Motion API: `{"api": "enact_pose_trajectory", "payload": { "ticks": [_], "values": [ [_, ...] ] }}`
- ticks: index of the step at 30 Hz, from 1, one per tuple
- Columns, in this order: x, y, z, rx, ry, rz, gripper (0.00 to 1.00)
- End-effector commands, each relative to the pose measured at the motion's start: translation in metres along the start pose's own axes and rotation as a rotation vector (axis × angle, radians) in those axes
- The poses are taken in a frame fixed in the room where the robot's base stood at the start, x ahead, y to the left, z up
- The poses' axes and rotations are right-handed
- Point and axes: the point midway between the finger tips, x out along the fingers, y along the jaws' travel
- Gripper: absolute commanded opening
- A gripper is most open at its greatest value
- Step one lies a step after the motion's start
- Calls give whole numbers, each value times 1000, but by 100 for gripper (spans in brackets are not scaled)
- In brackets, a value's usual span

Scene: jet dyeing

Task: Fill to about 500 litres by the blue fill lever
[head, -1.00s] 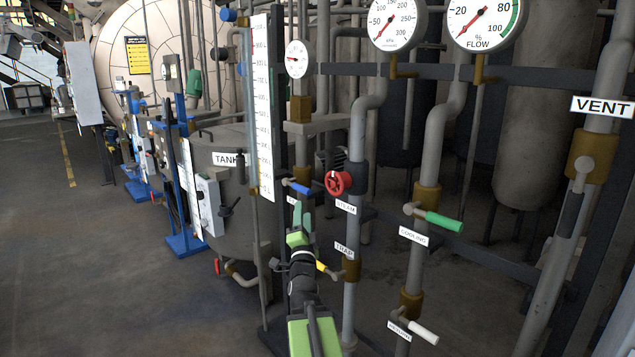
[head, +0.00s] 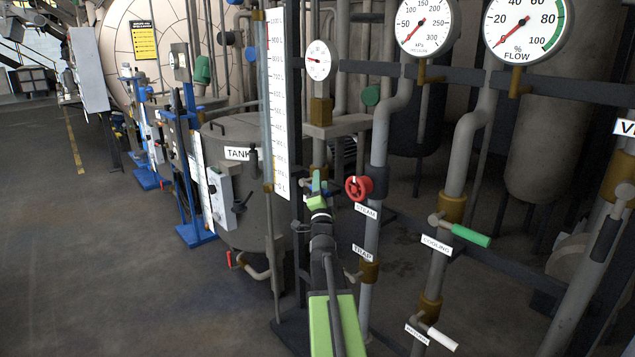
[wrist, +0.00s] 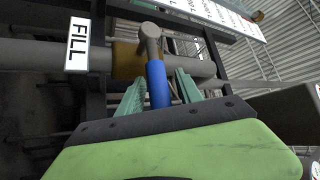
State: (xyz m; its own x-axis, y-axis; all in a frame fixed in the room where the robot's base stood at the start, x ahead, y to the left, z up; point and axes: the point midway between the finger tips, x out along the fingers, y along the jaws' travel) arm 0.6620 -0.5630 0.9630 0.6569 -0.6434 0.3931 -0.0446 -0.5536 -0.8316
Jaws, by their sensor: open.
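The blue fill lever (wrist: 159,88) sits on a brass valve (wrist: 127,60) in the wrist view, beside the FILL label (wrist: 77,44). My gripper (wrist: 160,78) is open, with one green finger on each side of the blue handle. I cannot tell whether either finger touches it. In the head view my gripper (head: 318,186) is in front of the valve and hides most of the lever. The tall white level scale (head: 278,110) with red and yellow markings stands just left of and above it. The liquid level on it is too small to read.
The red steam handwheel (head: 358,188) is close on the right of my gripper. The green cooling lever (head: 471,236) and a white lever (head: 442,339) are farther right. The tank (head: 250,210) stands behind on the left. The floor (head: 90,260) at left is clear.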

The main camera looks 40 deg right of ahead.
Motion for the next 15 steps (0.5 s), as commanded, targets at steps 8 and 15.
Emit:
{"api": "enact_pose_trajectory", "payload": {
  "ticks": [8, 15],
  "values": [
    [-1, -2, 3, 2, -3, -2, 18],
    [-1, -2, 4, 2, -4, -2, 0]
  ]
}}
